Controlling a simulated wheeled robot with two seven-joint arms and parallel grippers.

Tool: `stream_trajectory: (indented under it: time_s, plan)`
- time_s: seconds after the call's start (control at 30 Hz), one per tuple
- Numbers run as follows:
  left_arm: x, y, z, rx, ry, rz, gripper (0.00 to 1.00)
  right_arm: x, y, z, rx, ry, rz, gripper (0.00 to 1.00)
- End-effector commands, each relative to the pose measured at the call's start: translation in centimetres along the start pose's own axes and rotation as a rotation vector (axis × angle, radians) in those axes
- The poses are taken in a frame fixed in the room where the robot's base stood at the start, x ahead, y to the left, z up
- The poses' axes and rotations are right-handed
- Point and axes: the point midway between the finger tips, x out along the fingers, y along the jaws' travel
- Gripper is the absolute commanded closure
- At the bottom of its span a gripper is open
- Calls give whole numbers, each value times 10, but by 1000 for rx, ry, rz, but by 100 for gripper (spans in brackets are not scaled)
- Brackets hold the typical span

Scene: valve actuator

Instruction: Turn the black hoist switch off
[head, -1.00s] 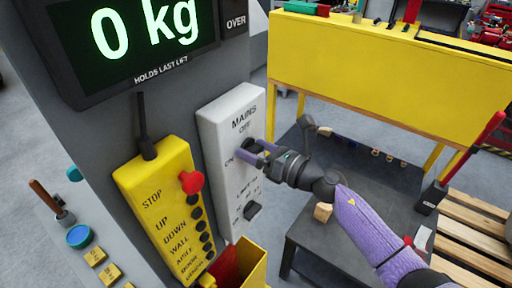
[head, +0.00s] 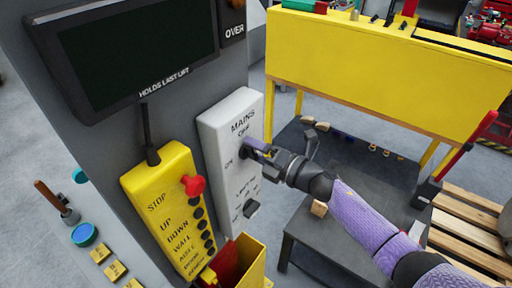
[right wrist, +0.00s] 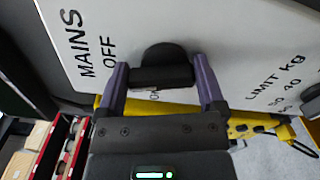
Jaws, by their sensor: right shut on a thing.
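The black hoist switch (right wrist: 165,62) is a knob on the white MAINS box (head: 229,178). My right gripper (head: 254,150) reaches it from the right and hides most of it in the head view. In the right wrist view the purple fingers of this gripper (right wrist: 164,88) stand on either side of the knob's black grip bar, shut on it. The label OFF shows on the box beside the knob. The display (head: 135,52) above is dark. My left gripper is not in view.
A second black knob (head: 251,208) sits lower on the white box. A yellow pendant (head: 170,215) with a red stop button (head: 193,186) hangs to the left. A yellow bin (head: 250,264) is below. A dark low table (head: 322,240) stands right.

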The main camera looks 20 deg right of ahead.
Motion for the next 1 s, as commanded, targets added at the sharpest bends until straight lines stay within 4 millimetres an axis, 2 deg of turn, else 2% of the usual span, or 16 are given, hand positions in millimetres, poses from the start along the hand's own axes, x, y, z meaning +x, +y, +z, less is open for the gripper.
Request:
stream_trajectory:
  time_s: [0.4,1.0]
  plan:
    - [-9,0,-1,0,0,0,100,0,-1,1,259,-1,-1,71]
    - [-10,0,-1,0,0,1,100,0,-3,1,339,-1,-1,71]
